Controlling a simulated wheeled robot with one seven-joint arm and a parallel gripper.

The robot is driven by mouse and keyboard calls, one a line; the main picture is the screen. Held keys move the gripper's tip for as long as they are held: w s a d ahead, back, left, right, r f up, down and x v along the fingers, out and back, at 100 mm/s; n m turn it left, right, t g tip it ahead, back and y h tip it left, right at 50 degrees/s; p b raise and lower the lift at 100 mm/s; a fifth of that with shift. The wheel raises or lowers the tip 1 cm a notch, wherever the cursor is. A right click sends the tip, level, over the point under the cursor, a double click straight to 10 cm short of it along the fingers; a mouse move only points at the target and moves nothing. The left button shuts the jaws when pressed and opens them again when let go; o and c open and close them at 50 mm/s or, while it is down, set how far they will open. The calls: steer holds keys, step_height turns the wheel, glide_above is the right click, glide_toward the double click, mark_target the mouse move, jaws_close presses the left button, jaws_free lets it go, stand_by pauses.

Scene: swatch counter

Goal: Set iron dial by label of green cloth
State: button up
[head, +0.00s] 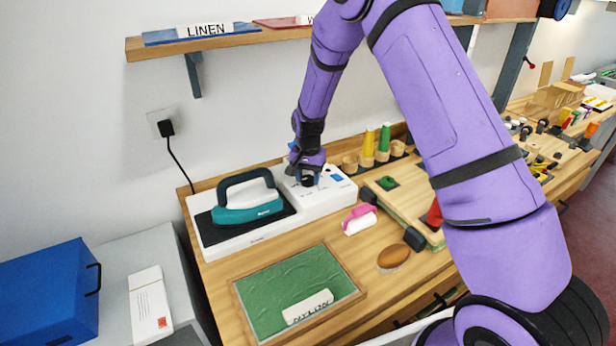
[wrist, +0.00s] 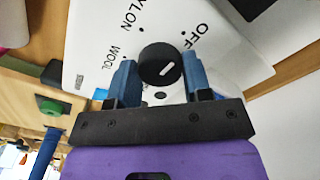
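The iron dial is a round black knob (wrist: 159,63) with a white pointer mark, on a white panel lettered OFF, WOOL and a partly cut-off NYLON. The mark slants up towards the OFF side. My gripper (wrist: 162,75) has its blue fingers either side of the knob, with a thin gap showing at the right finger. In the head view my gripper (head: 306,176) is over the panel of the white iron station (head: 335,190) and hides the dial. The green cloth (head: 280,283) lies in a wooden frame at the front. A white label block (head: 307,306) lies on it, its upside-down lettering apparently NYLON.
A teal iron (head: 248,205) rests on the station's left part. Yellow and green spools (head: 384,142) stand behind. A shelf (head: 220,42) with a LINEN block overhangs the back.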

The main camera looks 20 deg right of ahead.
steer(key=shift+c, duration=1.1)
steer(key=shift+n, duration=0.3)
steer(key=n, duration=1.1)
steer(key=o, duration=0.9)
